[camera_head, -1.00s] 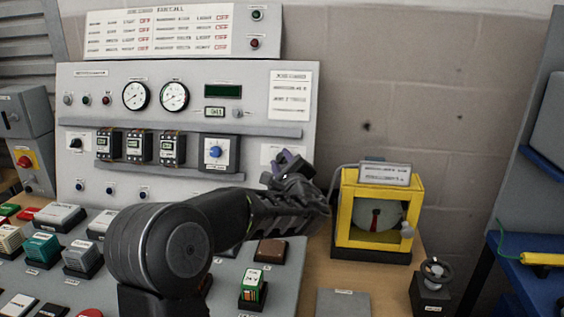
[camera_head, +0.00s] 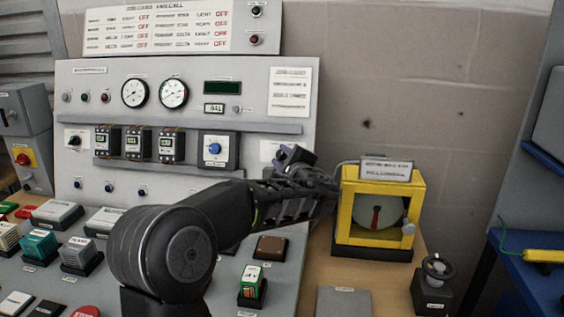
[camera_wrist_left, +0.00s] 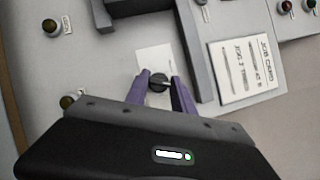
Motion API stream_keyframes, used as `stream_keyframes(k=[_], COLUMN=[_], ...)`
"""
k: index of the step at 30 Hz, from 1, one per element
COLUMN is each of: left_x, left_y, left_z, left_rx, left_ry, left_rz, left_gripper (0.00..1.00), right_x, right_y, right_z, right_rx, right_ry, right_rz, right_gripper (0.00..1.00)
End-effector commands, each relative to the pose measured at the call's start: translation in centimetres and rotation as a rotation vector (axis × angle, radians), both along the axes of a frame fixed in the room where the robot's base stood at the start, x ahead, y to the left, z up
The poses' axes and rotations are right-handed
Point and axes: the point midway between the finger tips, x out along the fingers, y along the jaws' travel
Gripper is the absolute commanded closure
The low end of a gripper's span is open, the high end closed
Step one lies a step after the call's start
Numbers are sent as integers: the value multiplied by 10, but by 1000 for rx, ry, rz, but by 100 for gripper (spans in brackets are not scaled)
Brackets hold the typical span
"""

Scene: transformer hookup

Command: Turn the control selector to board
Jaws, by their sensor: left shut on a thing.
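A black selector knob (camera_wrist_left: 158,83) sits on a white plate on the grey panel in the left wrist view. My left gripper (camera_wrist_left: 159,78) has its two purple fingers on either side of this knob and is shut on it. In the head view my left gripper (camera_head: 294,156) is at the panel's right side, below the job card. It hides the knob there; only part of the white plate (camera_head: 269,150) shows. The lettering around the knob is too small to read. My right gripper is not in view.
The job card (camera_head: 290,92) is above the gripper. A grey rail (camera_head: 275,127) crosses the panel close above the fingers. A yellow-framed box (camera_head: 347,215) stands on the bench to the right, close to my left wrist.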

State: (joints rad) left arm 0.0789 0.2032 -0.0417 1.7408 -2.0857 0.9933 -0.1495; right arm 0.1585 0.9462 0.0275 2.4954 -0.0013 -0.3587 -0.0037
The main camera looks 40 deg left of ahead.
Motion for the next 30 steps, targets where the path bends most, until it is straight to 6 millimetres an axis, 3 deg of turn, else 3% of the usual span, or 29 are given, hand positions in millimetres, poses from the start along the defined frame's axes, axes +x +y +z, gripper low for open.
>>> stream_keyframes(k=[11, 30], left_x=[2, 2], left_y=[-1, 1], left_z=[2, 7], left_rx=[-287, -775], left_ry=[-158, -426], left_rz=[118, 323], left_gripper=[100, 100], right_x=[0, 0], right_y=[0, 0], right_z=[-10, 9], right_rx=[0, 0], right_ry=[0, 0], right_rz=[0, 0], right_gripper=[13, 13])
